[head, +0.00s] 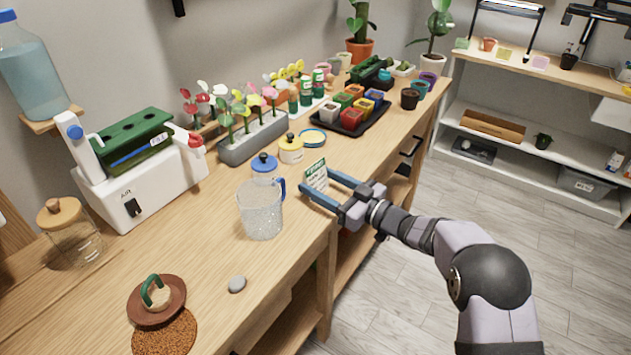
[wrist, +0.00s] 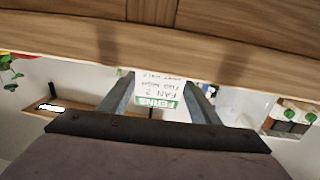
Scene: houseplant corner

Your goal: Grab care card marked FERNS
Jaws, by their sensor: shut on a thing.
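The care card (head: 316,176) is a small white card with a green header, standing at the bench's front edge in the head view. In the wrist view the card (wrist: 158,90) appears upside down, and its green band reads FERNS. My gripper (head: 322,185) is shut on the card, with one blue-grey finger on each side of it. In the wrist view the gripper (wrist: 160,95) has the card between its fingers. Part of the card's lower area is hidden by the near finger in the head view.
A clear jug (head: 261,212) with a blue handle stands just left of the card. A black tray of colored pots (head: 351,120) stands farther back. Bare wood lies around a grey stone (head: 237,284).

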